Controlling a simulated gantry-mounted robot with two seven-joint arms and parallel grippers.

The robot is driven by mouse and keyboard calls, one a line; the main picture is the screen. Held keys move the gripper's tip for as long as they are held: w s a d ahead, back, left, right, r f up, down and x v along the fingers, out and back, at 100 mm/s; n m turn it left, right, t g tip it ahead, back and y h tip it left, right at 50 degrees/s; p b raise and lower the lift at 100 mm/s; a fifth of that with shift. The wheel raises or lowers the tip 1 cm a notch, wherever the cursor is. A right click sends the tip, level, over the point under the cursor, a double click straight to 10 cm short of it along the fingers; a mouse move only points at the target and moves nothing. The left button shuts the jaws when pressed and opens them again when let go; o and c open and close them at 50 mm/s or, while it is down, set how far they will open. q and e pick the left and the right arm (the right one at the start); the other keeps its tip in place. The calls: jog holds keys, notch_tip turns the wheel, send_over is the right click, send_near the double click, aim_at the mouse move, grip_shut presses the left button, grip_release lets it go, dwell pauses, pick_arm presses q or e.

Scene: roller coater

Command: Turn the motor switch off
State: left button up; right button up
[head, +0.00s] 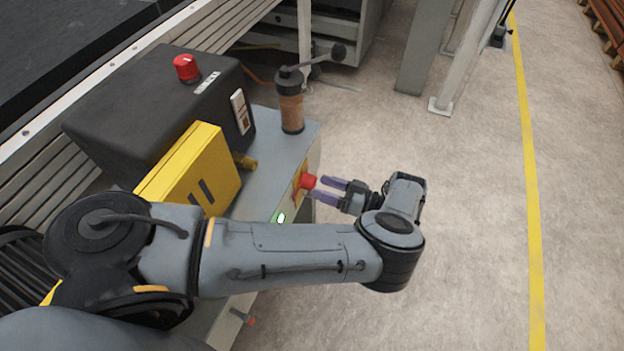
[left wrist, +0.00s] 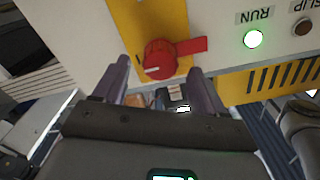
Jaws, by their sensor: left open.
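The motor switch is a red rotary knob (head: 308,181) on a yellow plate on the side of the grey machine cabinet. In the left wrist view the knob (left wrist: 160,62) has a white mark on its face, and a red tab points right from it. My left gripper (head: 327,190) is open, its two purple fingers pointing at the knob from the right. In the left wrist view the fingers stand on either side of the knob's lower part; I cannot tell whether they touch it. My right gripper is not in view.
A green RUN lamp (left wrist: 253,39) glows beside a dark SLIP lamp (left wrist: 303,27). A black box (head: 150,110) with a red button (head: 186,68), a yellow box (head: 195,170) and a brown-and-black cylinder (head: 291,105) stand on the cabinet. The floor to the right is clear.

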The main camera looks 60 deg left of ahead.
aim_at(315, 185)
pick_arm(q)
jog(key=p+x, duration=0.1)
jog(key=x, duration=0.2)
jog(key=shift+s+r+p, duration=0.1)
jog(key=shift+s+p, duration=0.1)
jog(key=shift+p, duration=0.2)
jog(key=shift+s+a, duration=0.2)
jog(key=shift+a, duration=0.2)
jog(key=shift+c, duration=0.3)
jog(key=c, duration=1)
